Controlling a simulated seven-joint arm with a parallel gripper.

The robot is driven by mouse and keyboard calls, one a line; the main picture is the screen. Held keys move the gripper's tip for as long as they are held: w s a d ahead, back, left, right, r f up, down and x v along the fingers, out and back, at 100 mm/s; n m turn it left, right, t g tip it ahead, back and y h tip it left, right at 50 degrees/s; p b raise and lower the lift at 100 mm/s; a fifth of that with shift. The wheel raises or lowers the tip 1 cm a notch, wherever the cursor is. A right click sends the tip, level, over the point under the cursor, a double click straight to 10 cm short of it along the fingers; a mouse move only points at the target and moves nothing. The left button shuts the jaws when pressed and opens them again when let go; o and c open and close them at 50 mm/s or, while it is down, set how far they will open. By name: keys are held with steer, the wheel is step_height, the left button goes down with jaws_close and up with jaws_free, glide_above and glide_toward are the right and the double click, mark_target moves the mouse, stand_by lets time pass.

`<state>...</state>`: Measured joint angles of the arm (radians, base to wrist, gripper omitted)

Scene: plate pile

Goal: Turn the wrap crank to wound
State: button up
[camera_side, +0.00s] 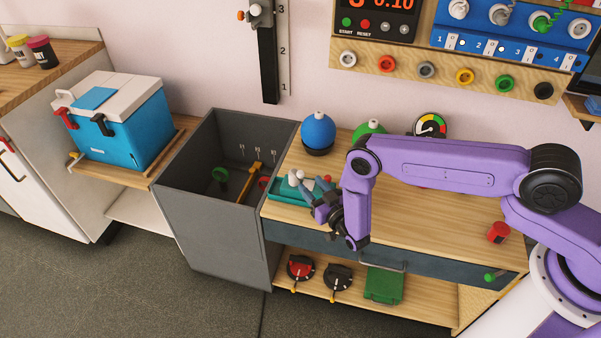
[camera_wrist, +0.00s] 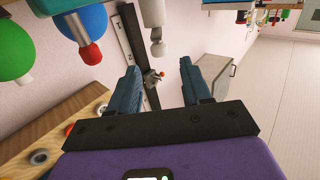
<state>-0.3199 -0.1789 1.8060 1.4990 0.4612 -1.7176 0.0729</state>
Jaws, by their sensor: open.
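I cannot tell for sure which part is the wrap crank. A small handle with a green grip (camera_side: 494,276) sticks out at the front right of the wooden bench and may be a crank. My gripper (camera_side: 318,197) hangs over the bench's left end, beside a teal tray (camera_side: 276,198), well left of that handle. In the wrist view the two blue fingers are spread apart with nothing between them (camera_wrist: 158,75). The handle is not recognisable in the wrist view.
A grey open bin (camera_side: 215,235) with a yellow lever inside stands left of the bench (camera_side: 430,222). A blue cooler (camera_side: 135,130) is farther left. A red knob (camera_side: 498,232) stands on the bench's right. A scaled slider (camera_side: 267,60) hangs on the wall.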

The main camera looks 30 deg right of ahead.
mark_target(303, 175)
steer(key=shift+w+a, duration=0.1)
steer(key=shift+w, duration=3.45)
jaws_close()
